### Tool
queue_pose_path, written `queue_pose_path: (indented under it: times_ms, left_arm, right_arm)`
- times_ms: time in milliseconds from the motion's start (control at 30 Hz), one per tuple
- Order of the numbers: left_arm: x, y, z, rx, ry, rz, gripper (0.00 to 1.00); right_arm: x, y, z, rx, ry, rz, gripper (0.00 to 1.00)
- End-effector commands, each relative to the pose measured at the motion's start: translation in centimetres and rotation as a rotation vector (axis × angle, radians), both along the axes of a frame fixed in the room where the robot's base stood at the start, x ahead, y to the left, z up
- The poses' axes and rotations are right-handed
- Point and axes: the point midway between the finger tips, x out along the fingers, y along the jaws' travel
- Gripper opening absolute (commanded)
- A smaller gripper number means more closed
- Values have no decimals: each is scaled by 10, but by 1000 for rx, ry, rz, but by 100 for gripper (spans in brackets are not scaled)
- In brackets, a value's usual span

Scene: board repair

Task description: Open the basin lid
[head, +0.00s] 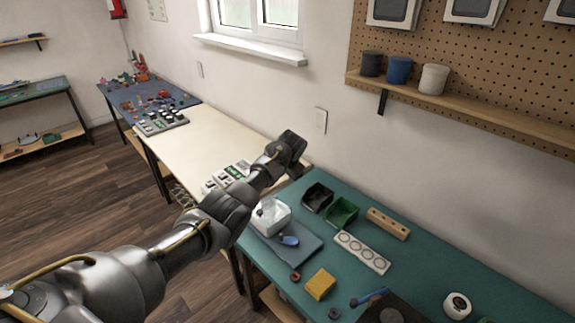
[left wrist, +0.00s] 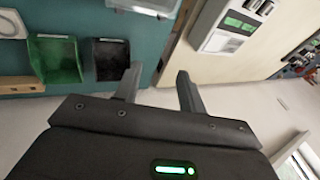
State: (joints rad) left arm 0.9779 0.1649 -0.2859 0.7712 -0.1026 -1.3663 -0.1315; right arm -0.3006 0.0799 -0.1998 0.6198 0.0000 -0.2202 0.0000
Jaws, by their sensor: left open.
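The basin (head: 270,216) is a white box-like tub at the left end of the teal bench, by a blue-grey mat. Its top looks pale and partly translucent; I cannot tell the lid apart clearly at this size. A white edge, likely the basin's, shows at the top of the left wrist view (left wrist: 148,7). My left gripper (head: 291,148) is raised beyond the basin, towards the wall, and apart from it. In the left wrist view its two fingers (left wrist: 160,82) are spread with nothing between them. My right gripper is out of view.
A black bin (head: 317,197) and a green bin (head: 342,212) stand right of the basin. A blue item (head: 289,240) lies on the mat (head: 303,252). A yellow block (head: 320,285) sits nearer. White devices (head: 226,177) are on the cream table, partly behind my arm.

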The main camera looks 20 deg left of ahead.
Motion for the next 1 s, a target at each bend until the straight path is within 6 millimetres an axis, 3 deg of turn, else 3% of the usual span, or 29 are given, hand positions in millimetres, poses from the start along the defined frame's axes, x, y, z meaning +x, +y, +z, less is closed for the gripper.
queue_pose_path:
  times_ms: [400,1000]
  left_arm:
    - [-20,-16,49,0,-1,-1,40]
    - [-23,-18,55,1,1,-1,40]
  right_arm:
    - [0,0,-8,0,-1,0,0]
    - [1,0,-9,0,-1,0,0]
